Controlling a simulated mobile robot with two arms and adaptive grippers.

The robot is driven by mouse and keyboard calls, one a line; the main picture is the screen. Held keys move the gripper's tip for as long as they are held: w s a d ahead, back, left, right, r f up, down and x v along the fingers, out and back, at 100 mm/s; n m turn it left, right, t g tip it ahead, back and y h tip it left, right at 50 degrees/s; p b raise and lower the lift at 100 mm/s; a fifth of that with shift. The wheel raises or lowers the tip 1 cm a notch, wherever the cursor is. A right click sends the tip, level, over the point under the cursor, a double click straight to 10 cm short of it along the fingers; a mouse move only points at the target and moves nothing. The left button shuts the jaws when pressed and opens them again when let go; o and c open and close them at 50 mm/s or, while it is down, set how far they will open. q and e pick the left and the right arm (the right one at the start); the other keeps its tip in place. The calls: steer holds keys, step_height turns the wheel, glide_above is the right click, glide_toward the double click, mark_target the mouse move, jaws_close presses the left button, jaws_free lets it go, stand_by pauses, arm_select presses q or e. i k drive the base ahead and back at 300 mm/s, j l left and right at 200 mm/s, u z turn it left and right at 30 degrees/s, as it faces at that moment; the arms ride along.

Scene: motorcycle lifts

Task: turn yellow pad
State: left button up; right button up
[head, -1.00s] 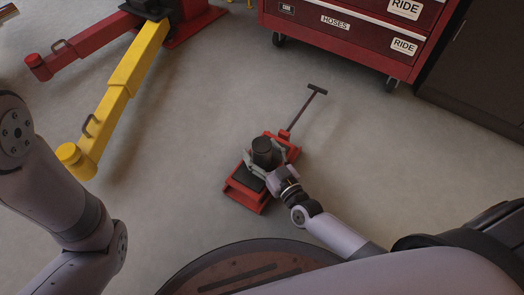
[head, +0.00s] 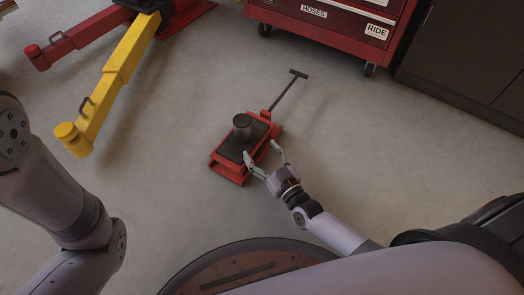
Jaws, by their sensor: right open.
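The yellow pad (head: 66,132) is a round disc at the near end of the yellow lift arm (head: 116,72), at the left of the head view. My right gripper (head: 263,158) is open and empty, beside the near right side of a red floor jack (head: 230,172). A dark cylinder (head: 242,126) stands upright on the jack's black top, apart from the fingers. My left arm shows at the left edge, but its gripper is out of view.
A red lift arm (head: 72,38) with a red pad (head: 32,51) lies beyond the yellow one. A red tool cabinet (head: 325,30) on casters and a dark cabinet (head: 465,60) stand at the back right. The jack's handle (head: 285,90) points away. Grey floor is clear between jack and yellow arm.

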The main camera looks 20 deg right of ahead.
mark_target(64, 132)
steer(key=u, duration=0.95)
